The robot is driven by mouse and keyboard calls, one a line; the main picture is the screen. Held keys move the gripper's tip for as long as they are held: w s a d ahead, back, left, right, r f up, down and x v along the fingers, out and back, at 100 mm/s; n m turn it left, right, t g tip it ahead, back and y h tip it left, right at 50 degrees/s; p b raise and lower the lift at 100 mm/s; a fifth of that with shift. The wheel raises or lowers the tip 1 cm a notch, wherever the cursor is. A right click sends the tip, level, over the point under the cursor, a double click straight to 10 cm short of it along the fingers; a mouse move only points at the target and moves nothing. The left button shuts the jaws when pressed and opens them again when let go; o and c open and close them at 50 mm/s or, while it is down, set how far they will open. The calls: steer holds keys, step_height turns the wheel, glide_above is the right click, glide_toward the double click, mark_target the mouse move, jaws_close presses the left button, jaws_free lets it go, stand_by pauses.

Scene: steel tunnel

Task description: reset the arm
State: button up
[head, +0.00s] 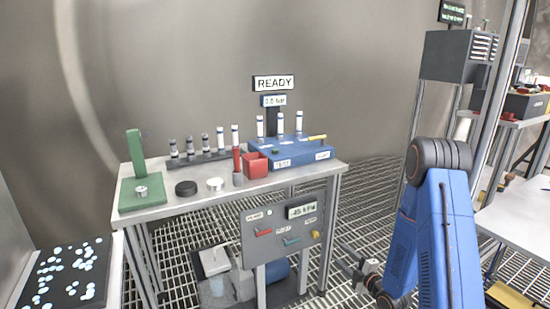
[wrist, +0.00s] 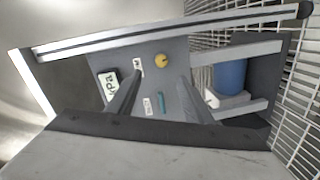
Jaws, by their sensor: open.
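My blue arm (head: 445,235) stands at the right in the head view, bent, its wrist low beside the table's right legs. My gripper (head: 352,266) is open, to the right of the grey control panel (head: 262,244) and apart from it. In the wrist view its two dark fingers (wrist: 157,92) are spread with nothing between them. Behind them are the panel (wrist: 178,78), its yellow knob (wrist: 162,60) and a teal lever (wrist: 161,101). The red lever is not visible in the wrist view.
A steel table (head: 225,190) carries a green stand (head: 137,155), a blue tester (head: 290,152), a red bin (head: 256,163) and several vials. A white table (head: 520,215) and a grey cabinet (head: 455,55) stand at right. Grating floor shows between.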

step_height(320, 180, up, 11)
steer(key=d+m+g+h, duration=0.2)
steer(key=m+g+h, duration=0.1)
steer(key=m+h, duration=0.1)
steer(key=s+d+r+m+g+h, duration=0.25)
steer(key=s+r+m, duration=0.35)
steer(key=s+r, duration=0.4)
steer(key=s+a+r+m+g, duration=0.1)
steer(key=s+r+m, duration=0.1)
steer(key=s, duration=0.9)
steer(key=s+a+r+m+g, duration=0.2)
steer(key=s+r+m, duration=0.1)
steer(key=s, duration=0.8)
steer(key=s+a+r+m+g, duration=0.2)
steer(key=s+r+m, duration=0.1)
steer(key=s, duration=0.8)
steer(key=shift+s+a+m, duration=0.2)
steer(key=shift+s+m, duration=0.1)
steer(key=shift+m, duration=0.4)
steer(key=shift+w, duration=0.1)
